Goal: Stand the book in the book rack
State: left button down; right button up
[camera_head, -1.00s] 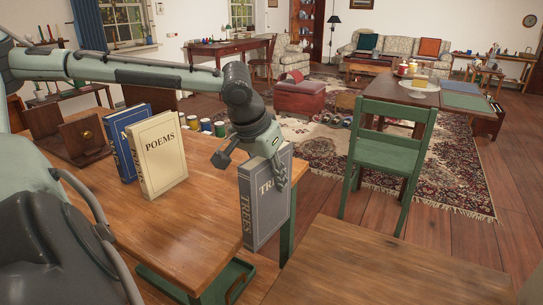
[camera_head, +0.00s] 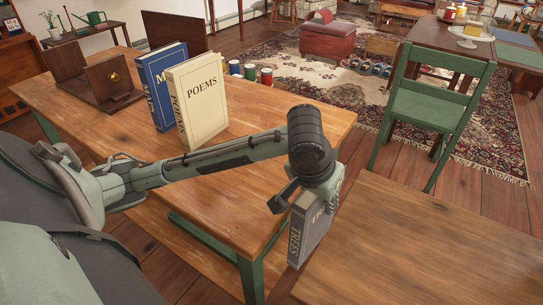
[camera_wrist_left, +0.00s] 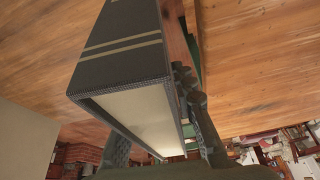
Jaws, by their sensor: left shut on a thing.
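My left gripper (camera_head: 309,193) is shut on the top part of a grey book (camera_head: 308,236) lettered TREES. The book hangs nearly upright, slightly tilted, over the gap between two wooden tables. In the left wrist view the book (camera_wrist_left: 118,52) shows its dark cover with pale bands and its pale page edge, between the fingers. The wooden book rack (camera_head: 113,80) stands at the far left of the left table, with upright panels and a round brass-coloured spot. It is well away from the held book. My right gripper is not in view.
A blue book (camera_head: 157,72) and a cream book (camera_head: 205,96) lettered POEMS stand on the left table (camera_head: 80,140), right of the rack. A bare wooden table (camera_head: 420,245) fills the lower right. A green chair (camera_head: 432,100) stands behind it. Small coloured cans (camera_head: 250,72) show beyond the left table.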

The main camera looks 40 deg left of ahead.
aim_at(80, 79)
jog(key=k+j+z, duration=0.25)
jog(key=k+z, duration=0.1)
jog(key=z, duration=0.2)
jog(key=k+j+z, duration=0.1)
jog(key=z, duration=0.3)
jog(key=k+z, duration=0.15)
jog(key=z, duration=0.3)
jog(key=k+z, duration=0.15)
jog(key=z, duration=0.25)
jog(key=k+j+z, duration=0.15)
jog(key=k+z, duration=0.55)
jog(key=z, duration=0.15)
jog(key=k+j+u, duration=0.1)
jog(key=k+u, duration=0.15)
jog(key=k, duration=0.15)
jog(key=k+j+u, duration=0.2)
jog(key=k, duration=0.2)
jog(key=k+u, duration=0.3)
jog(key=u, duration=0.15)
jog(key=k+j+u, duration=0.2)
jog(key=u, duration=0.2)
jog(key=k+j+u, duration=0.3)
jog(key=u, duration=0.15)
jog(key=k+j+u, duration=0.3)
jog(key=u, duration=0.15)
